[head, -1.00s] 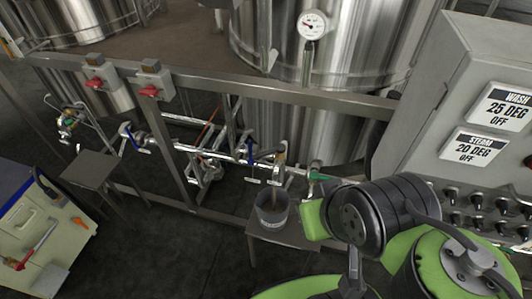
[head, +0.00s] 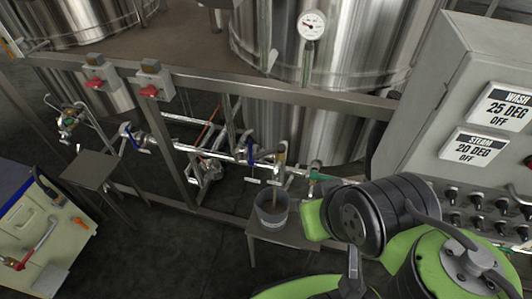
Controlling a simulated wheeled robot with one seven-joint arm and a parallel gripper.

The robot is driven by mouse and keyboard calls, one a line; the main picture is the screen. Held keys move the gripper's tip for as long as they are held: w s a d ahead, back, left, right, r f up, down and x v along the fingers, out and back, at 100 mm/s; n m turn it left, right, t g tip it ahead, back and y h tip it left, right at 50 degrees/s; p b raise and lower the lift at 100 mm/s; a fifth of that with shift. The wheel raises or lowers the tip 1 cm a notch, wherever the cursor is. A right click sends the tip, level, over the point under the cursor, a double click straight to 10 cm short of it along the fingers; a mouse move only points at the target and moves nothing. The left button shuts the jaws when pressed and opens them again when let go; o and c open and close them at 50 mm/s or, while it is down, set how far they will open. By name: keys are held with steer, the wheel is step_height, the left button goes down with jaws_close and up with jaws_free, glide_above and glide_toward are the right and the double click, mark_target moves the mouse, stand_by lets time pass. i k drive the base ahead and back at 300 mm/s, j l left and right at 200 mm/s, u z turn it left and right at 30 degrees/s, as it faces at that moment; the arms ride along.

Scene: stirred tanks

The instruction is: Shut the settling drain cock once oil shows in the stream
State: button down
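In the head view a drain pipe end with a pale crossbar handle (head: 277,169) sits on the low pipe run in front of the middle tank. A thin brownish stream (head: 274,198) falls from it into a grey bucket (head: 272,219). I cannot tell at this size whether oil shows in the stream. A green-handled valve (head: 315,174) is just to the right, close to my arm's green cap. My black and green arm fills the lower right. A narrow dark part below its black joint may belong to my gripper; its fingers cannot be made out.
The bucket stands on a small metal stand (head: 290,236). A steel rail (head: 270,90) runs across in front of the tanks. A control cabinet (head: 440,125) is at right. A cart with tools (head: 60,250) is at lower left. Bare floor lies between cart and stand.

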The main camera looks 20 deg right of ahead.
mark_target(266, 153)
steer(key=i+j+u, duration=0.1)
steer(key=u, duration=0.25)
steer(key=i+j+u, duration=0.15)
steer(key=j+u, duration=0.25)
steer(key=l, duration=0.1)
